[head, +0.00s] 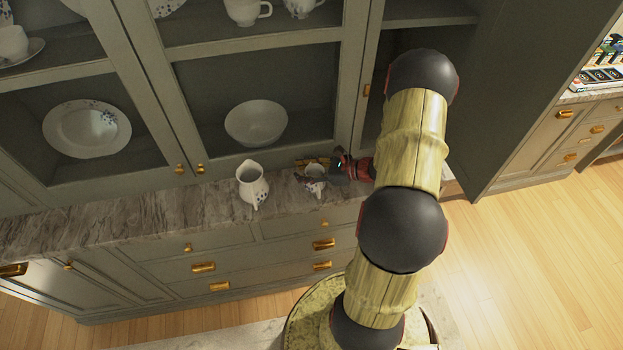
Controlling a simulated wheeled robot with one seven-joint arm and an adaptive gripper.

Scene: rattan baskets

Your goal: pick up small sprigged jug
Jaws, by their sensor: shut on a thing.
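The small sprigged jug (315,186) is white with dark blue sprigs and stands at or just above the marble counter, near its right end. My gripper (318,174) reaches in from the right and is shut on the small jug. Its gold-coloured finger shows behind the jug's rim, and part of the jug is hidden by the gripper. I cannot tell whether the jug's base touches the counter. A larger white jug (252,185) with sprigs stands upright to the left, apart from my gripper.
Glazed cabinet doors rise directly behind the counter (130,208), with a white bowl (257,123) and a sprigged plate (87,129) behind the glass. The counter left of the larger jug is clear. Drawers with brass handles (204,267) are below. Wooden floor (540,260) is open at the right.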

